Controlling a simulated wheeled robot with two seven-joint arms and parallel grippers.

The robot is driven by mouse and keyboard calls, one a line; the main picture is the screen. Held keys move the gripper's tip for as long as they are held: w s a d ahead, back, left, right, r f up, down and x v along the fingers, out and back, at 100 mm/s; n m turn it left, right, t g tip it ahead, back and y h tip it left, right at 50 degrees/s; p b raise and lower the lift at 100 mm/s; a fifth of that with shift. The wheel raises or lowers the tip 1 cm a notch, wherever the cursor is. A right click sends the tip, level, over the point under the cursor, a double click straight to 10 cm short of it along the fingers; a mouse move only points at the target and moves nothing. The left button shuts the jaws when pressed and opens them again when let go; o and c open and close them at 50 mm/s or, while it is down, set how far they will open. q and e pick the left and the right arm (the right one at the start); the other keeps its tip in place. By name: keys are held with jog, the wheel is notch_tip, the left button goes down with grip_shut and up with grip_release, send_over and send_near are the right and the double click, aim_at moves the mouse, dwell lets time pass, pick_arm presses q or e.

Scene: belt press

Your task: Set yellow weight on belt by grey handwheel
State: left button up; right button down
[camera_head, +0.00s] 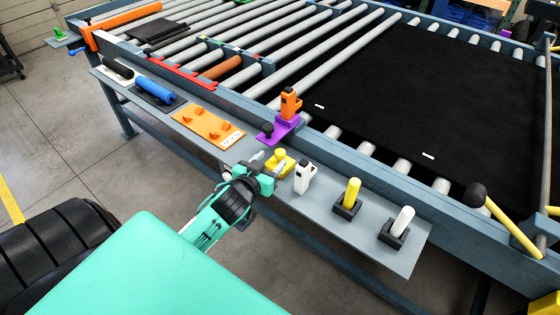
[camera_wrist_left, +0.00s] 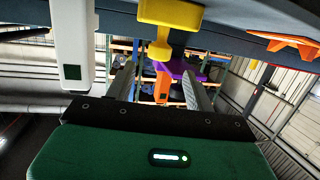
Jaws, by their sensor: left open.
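The yellow weight (camera_head: 282,163), a block with a narrower neck and knob, stands on the grey side shelf (camera_head: 372,240). In the left wrist view the weight (camera_wrist_left: 171,14) is at the top centre. My left gripper (camera_head: 268,163) is open beside it on the near side; in the left wrist view its fingers (camera_wrist_left: 158,78) are spread, with the knob lined up between them. Contact cannot be told. The black belt (camera_head: 440,85) lies flat beyond the frame rail. I cannot make out a grey handwheel clearly. My right gripper is not in view.
A white block (camera_head: 304,177) stands close right of the weight. Behind is an orange part on a purple base (camera_head: 279,128). A yellow peg (camera_head: 349,193) and a white peg (camera_head: 401,222) stand farther right. An orange plate (camera_head: 208,127) lies left. The belt is mostly bare.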

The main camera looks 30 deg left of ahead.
aim_at(279, 152)
pick_arm(q)
jog(key=shift+w+f, duration=0.1)
jog(key=shift+w, duration=0.5)
jog(key=shift+w+a+p, duration=0.1)
jog(key=shift+w+p, duration=0.4)
jog(key=shift+w, duration=0.05)
jog(key=p+x, duration=0.1)
jog(key=x, duration=0.2)
jog(key=shift+w+f, duration=0.1)
jog(key=shift+f, duration=0.1)
jog(key=shift+w+f+p, duration=0.2)
jog(key=shift+w+p, duration=0.1)
jog(key=shift+w, duration=0.15)
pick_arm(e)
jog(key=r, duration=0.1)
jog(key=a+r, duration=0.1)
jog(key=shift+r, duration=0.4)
pick_arm(q)
jog(key=shift+c, duration=0.8)
grip_shut()
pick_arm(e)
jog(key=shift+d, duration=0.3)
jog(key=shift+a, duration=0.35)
